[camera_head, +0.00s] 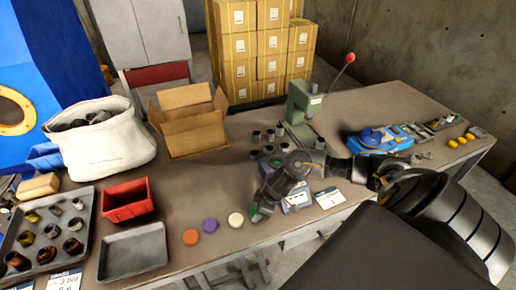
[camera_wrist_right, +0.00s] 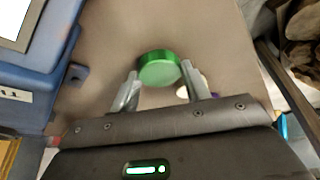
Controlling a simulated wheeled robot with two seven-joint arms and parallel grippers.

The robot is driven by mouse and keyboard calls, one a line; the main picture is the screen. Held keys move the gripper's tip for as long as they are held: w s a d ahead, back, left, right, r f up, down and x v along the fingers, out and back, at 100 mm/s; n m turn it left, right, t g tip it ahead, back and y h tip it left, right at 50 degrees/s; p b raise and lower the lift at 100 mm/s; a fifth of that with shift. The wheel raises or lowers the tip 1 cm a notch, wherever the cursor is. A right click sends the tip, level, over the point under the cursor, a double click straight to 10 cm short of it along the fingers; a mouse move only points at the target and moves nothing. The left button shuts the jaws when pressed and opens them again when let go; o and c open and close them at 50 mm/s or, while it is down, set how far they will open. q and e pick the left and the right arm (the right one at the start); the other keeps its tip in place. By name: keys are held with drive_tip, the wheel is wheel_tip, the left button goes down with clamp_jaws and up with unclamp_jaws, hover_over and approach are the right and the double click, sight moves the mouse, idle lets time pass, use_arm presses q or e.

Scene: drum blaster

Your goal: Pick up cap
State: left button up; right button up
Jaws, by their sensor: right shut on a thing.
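A green cap (camera_wrist_right: 160,70) sits between the fingertips of my right gripper (camera_wrist_right: 162,85) in the right wrist view. The fingers are closed on its sides. In the head view my right gripper (camera_head: 259,213) is low over the front of the table, and a bit of the green cap (camera_head: 254,209) shows at its tips. To its left lie a white cap (camera_head: 236,219), a purple cap (camera_head: 210,225) and an orange cap (camera_head: 191,237) in a row. Whether the green cap touches the table is unclear. My left gripper is not in view.
A red bin (camera_head: 127,203), a grey tray (camera_head: 132,253) and a tray of metal parts (camera_head: 88,224) stand at the left. A cardboard box (camera_head: 197,138) and white sack (camera_head: 103,150) are behind. A green lever press (camera_head: 300,108) and blue scale (camera_head: 299,199) flank the right arm.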

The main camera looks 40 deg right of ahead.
wheel_tip(320, 180, up, 2)
drive_tip(key=shift+r, duration=0.25)
drive_tip(key=s+d+r+b, duration=0.1)
drive_tip(key=s+d+r, duration=0.1)
drive_tip(key=s+r, duration=0.8)
drive_tip(key=s, duration=0.3)
drive_tip(key=shift+s, duration=0.4)
